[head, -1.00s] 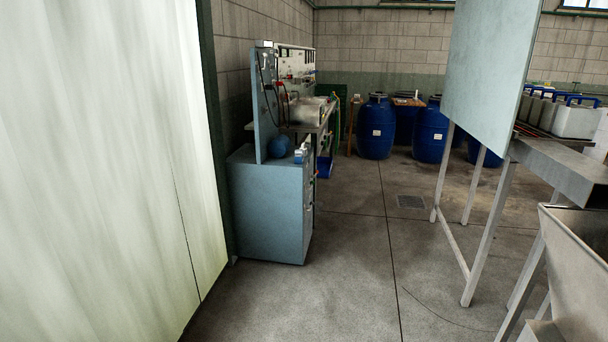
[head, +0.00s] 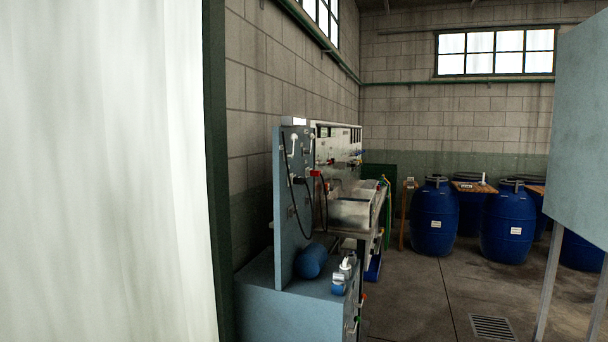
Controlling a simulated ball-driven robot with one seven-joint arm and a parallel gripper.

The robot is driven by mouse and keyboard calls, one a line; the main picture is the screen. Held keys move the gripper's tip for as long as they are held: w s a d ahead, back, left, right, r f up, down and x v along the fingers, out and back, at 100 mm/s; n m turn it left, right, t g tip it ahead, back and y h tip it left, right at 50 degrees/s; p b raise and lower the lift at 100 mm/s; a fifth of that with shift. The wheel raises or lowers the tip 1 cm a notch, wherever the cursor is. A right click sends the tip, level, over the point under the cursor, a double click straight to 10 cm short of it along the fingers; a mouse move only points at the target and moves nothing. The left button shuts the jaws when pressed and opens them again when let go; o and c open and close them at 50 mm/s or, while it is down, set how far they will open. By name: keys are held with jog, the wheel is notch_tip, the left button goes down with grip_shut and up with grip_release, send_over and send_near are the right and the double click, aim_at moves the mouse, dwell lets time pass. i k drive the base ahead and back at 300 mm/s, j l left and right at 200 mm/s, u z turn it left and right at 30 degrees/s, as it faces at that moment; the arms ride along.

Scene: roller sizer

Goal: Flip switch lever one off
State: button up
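A blue-grey bench (head: 290,312) with an upright panel (head: 285,240) stands along the left wall, left of the picture's middle. Small white and red fittings and dark hoses are on the panel. A white fitting (head: 293,145) near the panel's top may be a lever, but it is too small to tell. I cannot make out which part is switch lever one or how it is set. A blue cylinder (head: 311,261) and a small blue and white item (head: 342,276) rest on the bench top. My gripper is not in view.
A pale curtain-like surface (head: 100,170) with a dark green edge fills the left side. Blue barrels (head: 434,222) stand at the back. A grey-blue sheet (head: 585,130) on legs stands at the right. Open floor (head: 430,300) lies between, with a drain grate (head: 492,328).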

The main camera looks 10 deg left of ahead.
aim_at(294, 137)
jog(key=i+u, duration=0.2)
jog(key=i, duration=0.25)
jog(key=i+l+u, duration=0.25)
jog(key=i, duration=0.15)
jog(key=i+l+u, duration=0.2)
jog(key=i, duration=0.2)
